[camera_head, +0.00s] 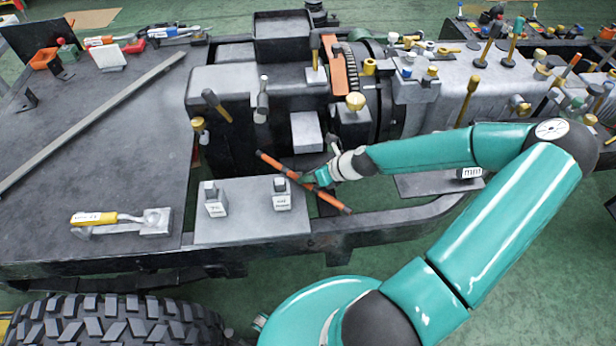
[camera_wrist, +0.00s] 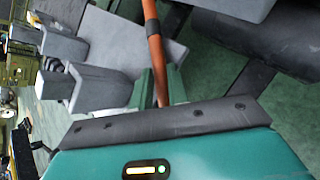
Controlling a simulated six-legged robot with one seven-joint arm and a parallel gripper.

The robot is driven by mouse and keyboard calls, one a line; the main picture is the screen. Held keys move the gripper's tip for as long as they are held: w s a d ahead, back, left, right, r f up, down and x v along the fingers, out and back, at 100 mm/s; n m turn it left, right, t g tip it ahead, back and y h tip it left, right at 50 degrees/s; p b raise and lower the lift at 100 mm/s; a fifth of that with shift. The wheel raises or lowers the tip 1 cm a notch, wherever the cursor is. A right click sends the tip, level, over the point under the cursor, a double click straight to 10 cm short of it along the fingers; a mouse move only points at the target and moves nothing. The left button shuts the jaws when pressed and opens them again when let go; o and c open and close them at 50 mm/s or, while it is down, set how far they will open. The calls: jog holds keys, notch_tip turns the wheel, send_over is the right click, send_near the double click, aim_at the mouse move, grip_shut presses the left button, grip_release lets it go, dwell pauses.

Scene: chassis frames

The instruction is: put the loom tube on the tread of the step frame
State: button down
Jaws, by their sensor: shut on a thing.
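The loom tube (camera_head: 272,162) is a thin orange tube with dark bands, slanting from upper left to lower right. My gripper (camera_head: 318,178) is shut on it near its middle, and the tube sticks out on both sides. In the wrist view the tube (camera_wrist: 154,50) runs up from between my gripper's fingers (camera_wrist: 161,80). In the head view it is over the gap just right of a flat grey plate (camera_head: 240,230) bearing two labelled blocks. Another grey plate (camera_head: 420,187) lies partly behind my arm. I cannot tell which plate is the step frame's tread.
Dark chassis machinery (camera_head: 230,90) with several upright tools stands behind my gripper. A yellow-handled tool (camera_head: 105,218) and a long grey bar (camera_head: 95,122) lie on the dark deck at left. A tyre (camera_head: 115,320) is at lower left. The deck's middle has free room.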

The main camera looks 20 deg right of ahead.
jog(key=shift+a+f, duration=0.1)
jog(key=shift+f, duration=0.05)
jog(key=c, duration=1.3)
grip_release()
jog(key=shift+c, duration=0.2)
